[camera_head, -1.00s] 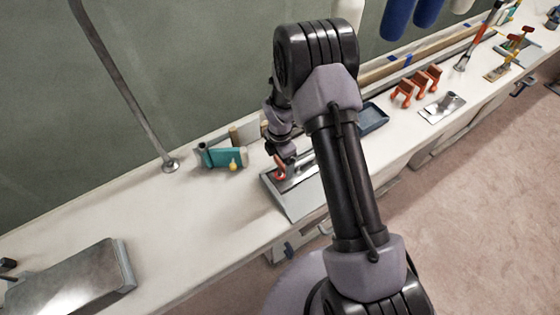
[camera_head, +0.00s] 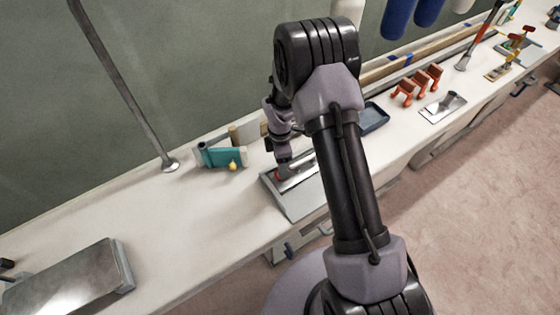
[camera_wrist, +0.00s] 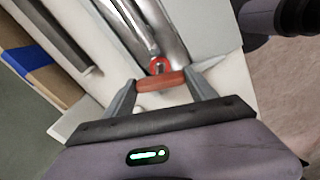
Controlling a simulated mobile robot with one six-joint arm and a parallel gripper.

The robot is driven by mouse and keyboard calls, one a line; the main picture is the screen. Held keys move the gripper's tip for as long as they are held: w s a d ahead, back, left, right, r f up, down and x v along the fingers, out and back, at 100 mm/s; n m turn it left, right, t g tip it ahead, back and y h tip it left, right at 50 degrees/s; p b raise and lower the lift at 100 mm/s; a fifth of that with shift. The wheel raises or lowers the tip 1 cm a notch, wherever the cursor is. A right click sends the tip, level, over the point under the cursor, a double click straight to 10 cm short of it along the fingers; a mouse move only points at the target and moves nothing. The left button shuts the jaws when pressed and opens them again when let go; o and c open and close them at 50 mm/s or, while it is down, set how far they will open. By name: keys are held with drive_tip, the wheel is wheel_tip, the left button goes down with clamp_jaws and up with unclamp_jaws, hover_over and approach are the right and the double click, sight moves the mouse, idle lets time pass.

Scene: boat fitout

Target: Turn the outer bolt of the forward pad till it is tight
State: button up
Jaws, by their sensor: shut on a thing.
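In the wrist view my gripper (camera_wrist: 161,83) is shut on a red-brown bar (camera_wrist: 160,81), with one finger at each end of it. A bright red ring-shaped piece (camera_wrist: 160,66) shows just beyond the bar, over a shiny metal fitting (camera_wrist: 159,20). I cannot tell whether bar and ring are one piece, and no bolt head shows. In the head view my gripper (camera_head: 283,171) points down at the far left end of the pale tray-like pad (camera_head: 293,206) on the bench.
A teal tool (camera_head: 222,157) and a small yellow piece (camera_head: 233,166) lie left of the gripper. A pole (camera_head: 125,85) stands on the bench. A blue tray (camera_head: 374,118) and orange clamps (camera_head: 416,86) lie to the right.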

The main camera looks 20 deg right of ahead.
drive_tip(key=m+b, duration=0.1)
drive_tip(key=m, duration=0.5)
drive_tip(key=shift+w, duration=0.15)
drive_tip(key=m+b, duration=0.2)
drive_tip(key=m, duration=0.4)
drive_tip(key=shift+r+m, duration=0.1)
drive_tip(key=shift+m, duration=0.3)
drive_tip(key=m+b, duration=0.1)
drive_tip(key=m, duration=0.5)
drive_tip(key=shift+b, duration=0.4)
drive_tip(key=m+b, duration=0.1)
drive_tip(key=m, duration=0.4)
drive_tip(key=shift+m, duration=0.3)
drive_tip(key=shift+b, duration=0.3)
drive_tip(key=o, duration=1.4)
drive_tip(key=shift+c, duration=0.2)
